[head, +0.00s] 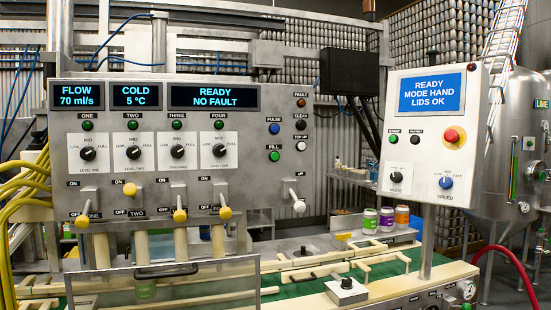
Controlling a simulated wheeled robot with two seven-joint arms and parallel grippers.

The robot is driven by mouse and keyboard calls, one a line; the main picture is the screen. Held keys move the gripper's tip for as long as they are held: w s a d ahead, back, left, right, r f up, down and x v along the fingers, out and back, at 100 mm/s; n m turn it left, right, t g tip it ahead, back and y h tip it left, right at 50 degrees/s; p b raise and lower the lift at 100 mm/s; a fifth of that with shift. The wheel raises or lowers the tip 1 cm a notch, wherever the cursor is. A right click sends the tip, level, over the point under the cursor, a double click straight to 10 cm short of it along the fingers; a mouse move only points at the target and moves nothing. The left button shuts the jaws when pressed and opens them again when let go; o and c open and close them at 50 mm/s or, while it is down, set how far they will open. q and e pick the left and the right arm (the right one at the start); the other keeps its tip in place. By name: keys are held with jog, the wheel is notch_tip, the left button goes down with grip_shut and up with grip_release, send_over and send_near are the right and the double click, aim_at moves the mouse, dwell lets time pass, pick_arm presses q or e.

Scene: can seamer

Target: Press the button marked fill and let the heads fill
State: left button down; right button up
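The filler panel (255,190) fills the left and middle of the head view. The green fill button (274,156) is on its right part, under a FILL label and below the blue pulse button (274,129). Displays read FLOW 70 ml/s, COLD 5 °C and READY NO FAULT (217,97). Four yellow-knobbed levers, such as lever two (130,190), sit below the dials. Lever two's knob is higher than the others. Pale filling heads (142,250) hang below, partly hidden by a clear framed guard (165,287). Neither gripper is in view.
A seamer panel (435,135) on a post stands at right, reading READY MODE HAND LIDS OK. Green, purple and orange cans (386,218) stand behind the conveyor rails. Yellow hoses (20,195) run at far left.

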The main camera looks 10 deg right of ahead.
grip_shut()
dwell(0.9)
